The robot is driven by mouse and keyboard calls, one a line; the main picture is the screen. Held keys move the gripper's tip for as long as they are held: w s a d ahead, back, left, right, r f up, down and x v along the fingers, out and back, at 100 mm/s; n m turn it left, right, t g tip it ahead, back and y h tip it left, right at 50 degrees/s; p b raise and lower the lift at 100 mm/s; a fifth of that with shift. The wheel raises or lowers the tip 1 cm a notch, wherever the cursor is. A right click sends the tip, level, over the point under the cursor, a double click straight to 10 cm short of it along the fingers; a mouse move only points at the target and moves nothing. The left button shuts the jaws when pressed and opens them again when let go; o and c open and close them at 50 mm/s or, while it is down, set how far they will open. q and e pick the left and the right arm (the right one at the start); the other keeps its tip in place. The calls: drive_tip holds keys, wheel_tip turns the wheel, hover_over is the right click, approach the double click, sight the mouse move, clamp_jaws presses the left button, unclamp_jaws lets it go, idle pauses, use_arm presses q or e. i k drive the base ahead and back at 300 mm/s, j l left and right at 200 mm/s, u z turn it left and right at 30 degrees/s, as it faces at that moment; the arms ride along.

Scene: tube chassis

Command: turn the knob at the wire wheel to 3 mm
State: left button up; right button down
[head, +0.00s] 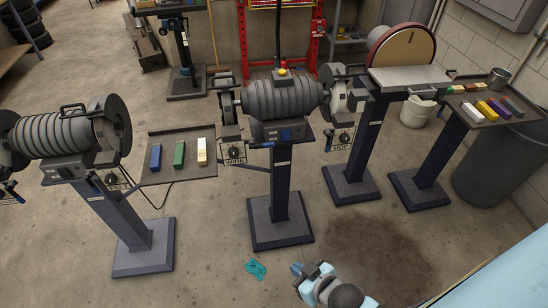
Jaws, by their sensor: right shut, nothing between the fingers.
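The knob (234,153) is a small dark dial on a plate with lettering that seems to read WIRE. It sits below the left wheel (228,103) of the middle bench machine (283,96). The scale is too small to read, so I cannot tell the knob's setting. My right gripper (302,269) is at the bottom centre, shut and empty, well in front of the middle stand and apart from the knob. My left gripper is not in view.
A similar dial (341,140) hangs under the middle machine's right side, another (112,180) on the left machine. A tray (180,133) with three coloured bars stands left of the knob. A teal cloth (256,269) lies on the floor. Open floor lies before the stands.

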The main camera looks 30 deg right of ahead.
sight(233, 152)
drive_tip(key=i+j, duration=0.2)
drive_tip(key=j, duration=0.15)
drive_tip(key=i+j, duration=0.25)
drive_tip(key=i+j+z, duration=0.1)
drive_tip(key=j, duration=0.3)
drive_tip(key=i, duration=0.1)
